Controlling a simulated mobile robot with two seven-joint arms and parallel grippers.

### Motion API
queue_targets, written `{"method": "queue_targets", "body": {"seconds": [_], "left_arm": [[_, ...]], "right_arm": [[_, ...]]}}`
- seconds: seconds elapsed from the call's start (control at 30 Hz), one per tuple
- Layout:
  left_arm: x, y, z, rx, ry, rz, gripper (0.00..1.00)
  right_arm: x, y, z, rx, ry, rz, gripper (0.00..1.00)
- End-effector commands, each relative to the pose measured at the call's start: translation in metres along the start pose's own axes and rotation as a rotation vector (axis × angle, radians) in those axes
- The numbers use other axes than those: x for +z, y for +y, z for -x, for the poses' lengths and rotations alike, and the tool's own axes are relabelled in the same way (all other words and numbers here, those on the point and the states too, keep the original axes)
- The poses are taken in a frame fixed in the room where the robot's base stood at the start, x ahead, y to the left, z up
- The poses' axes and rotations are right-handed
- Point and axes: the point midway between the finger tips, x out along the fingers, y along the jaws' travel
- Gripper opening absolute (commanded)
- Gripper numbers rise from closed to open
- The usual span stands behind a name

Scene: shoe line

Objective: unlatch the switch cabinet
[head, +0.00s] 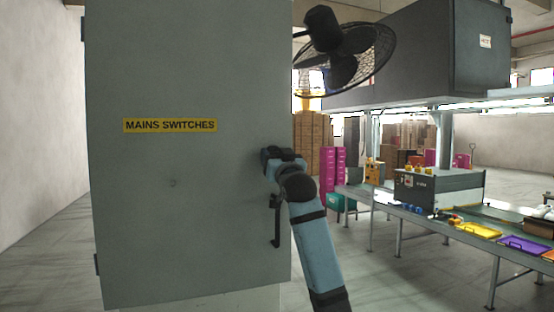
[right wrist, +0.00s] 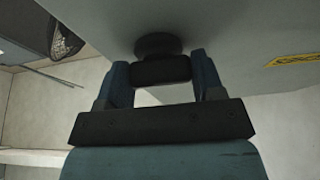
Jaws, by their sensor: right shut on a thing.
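The switch cabinet (head: 190,205) is a tall grey box with a yellow "MAINS SWITCHES" label (head: 170,125) on its door. A black upright handle (head: 276,222) is on the door near its right edge. My right gripper (head: 280,158) is at that edge, above the handle. In the right wrist view my right gripper (right wrist: 162,72) is shut on a black latch knob (right wrist: 160,71) with a round base against the grey door (right wrist: 235,30). In the head view the gripper hides the knob. No gap shows at the door's edge. My left gripper is out of view.
Hinges (head: 97,264) show at the cabinet's left edge. A black fan (head: 345,55) hangs at upper right. A conveyor bench (head: 430,222) with a machine (head: 440,187) and coloured trays (head: 478,230) stands at right. Stacked boxes (head: 312,140) are behind. Floor is clear at left.

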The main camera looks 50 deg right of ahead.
Motion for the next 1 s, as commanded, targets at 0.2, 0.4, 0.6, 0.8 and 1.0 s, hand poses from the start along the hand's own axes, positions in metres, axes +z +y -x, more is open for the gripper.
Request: {"method": "queue_targets", "body": {"seconds": [0.2, 0.4, 0.6, 0.8, 1.0], "left_arm": [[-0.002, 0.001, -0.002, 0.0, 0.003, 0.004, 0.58], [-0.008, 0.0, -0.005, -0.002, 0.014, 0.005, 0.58], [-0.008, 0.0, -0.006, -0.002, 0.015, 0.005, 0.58], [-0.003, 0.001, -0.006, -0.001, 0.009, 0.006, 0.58], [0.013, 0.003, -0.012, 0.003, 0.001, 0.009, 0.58]], "right_arm": [[0.0, 0.0, 0.0, 0.004, -0.001, -0.012, 0.38], [0.0, 0.0, 0.0, 0.003, -0.001, -0.012, 0.78], [0.0, 0.0, 0.0, 0.003, -0.001, -0.01, 0.87], [0.001, -0.001, 0.005, 0.003, 0.0, -0.009, 0.87], [0.004, -0.001, 0.039, 0.002, 0.001, -0.009, 0.87]]}}
